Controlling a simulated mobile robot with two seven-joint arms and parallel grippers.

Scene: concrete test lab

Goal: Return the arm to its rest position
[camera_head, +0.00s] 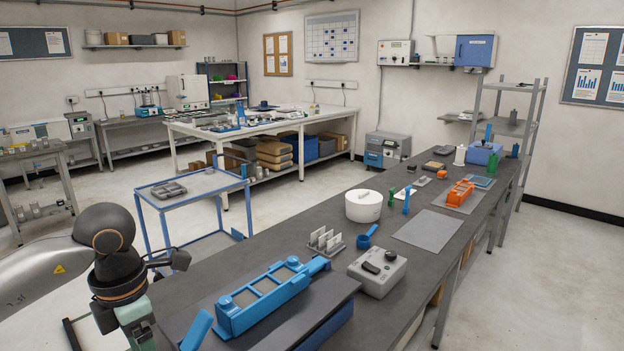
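My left arm comes in from the left edge, with a pale grey link and a dark rounded joint at the lower left. Below the joint it runs down past the frame's bottom edge, beside the near end of the dark bench (262,262). I make out no fingertips of my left gripper. My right arm and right gripper do not show.
A blue tray-like rack (262,300), a grey device (378,271), a white round container (363,206) and a blue scoop-like item (367,237) stand on the bench. A blue-framed cart (196,191) stands behind my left arm. Open floor lies right of the bench.

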